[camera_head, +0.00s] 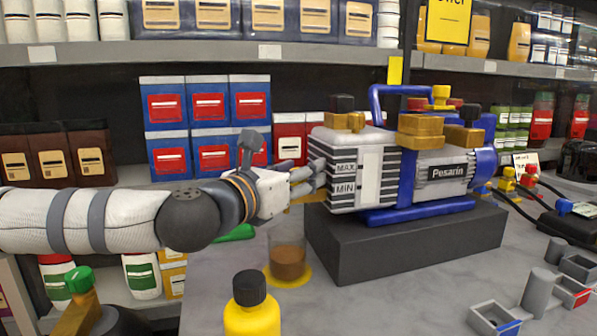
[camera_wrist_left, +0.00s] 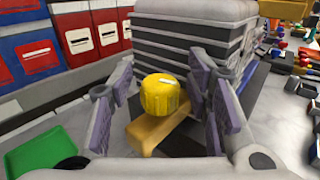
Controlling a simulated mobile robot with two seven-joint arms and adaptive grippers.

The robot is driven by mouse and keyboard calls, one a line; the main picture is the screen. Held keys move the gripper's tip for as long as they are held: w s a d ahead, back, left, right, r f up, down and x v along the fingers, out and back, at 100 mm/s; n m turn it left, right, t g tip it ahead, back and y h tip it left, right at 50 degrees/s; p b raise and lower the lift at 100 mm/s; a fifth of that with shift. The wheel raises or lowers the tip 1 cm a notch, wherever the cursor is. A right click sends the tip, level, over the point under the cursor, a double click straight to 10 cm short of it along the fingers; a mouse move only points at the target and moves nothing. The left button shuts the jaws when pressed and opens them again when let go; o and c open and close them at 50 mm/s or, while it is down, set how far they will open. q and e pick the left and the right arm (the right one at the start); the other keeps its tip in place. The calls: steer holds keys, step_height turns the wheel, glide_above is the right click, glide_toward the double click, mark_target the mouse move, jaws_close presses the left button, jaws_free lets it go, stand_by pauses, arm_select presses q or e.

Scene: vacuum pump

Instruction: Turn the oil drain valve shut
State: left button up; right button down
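The blue and white vacuum pump (camera_head: 395,165) stands on a dark block. In the left wrist view, a round yellow knob (camera_wrist_left: 165,95) with a white mark sits on a tan bar (camera_wrist_left: 152,134) at the pump's end; I take this to be the oil drain valve. In the head view my left gripper (camera_head: 312,178) is at the pump's left end and mostly hides the valve. In the wrist view its fingers (camera_wrist_left: 165,100) are spread on either side of the knob. A gap shows on the left; contact on the right cannot be told. My right gripper is out of view.
A glass of brown liquid (camera_head: 288,262) stands in a yellow puddle below the valve. A yellow bottle (camera_head: 251,308) with a black cap is in front. Grey bins (camera_head: 494,318) and cylinders lie at right. Shelves with boxes stand behind. A green tray (camera_wrist_left: 40,150) lies left in the wrist view.

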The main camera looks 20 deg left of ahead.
arm_select(q)
jaws_close()
steer(key=shift+w+a+f+m+g+h, duration=0.1)
steer(key=shift+m+g+h, duration=0.2)
steer(key=shift+m+h, duration=0.45)
steer(key=shift+m+g+h+b, duration=0.5)
steer(key=shift+m+g+h, duration=0.3)
steer(key=shift+h, duration=0.75)
steer(key=shift+o, duration=0.8)
jaws_free()
steer(key=v, duration=1.2)
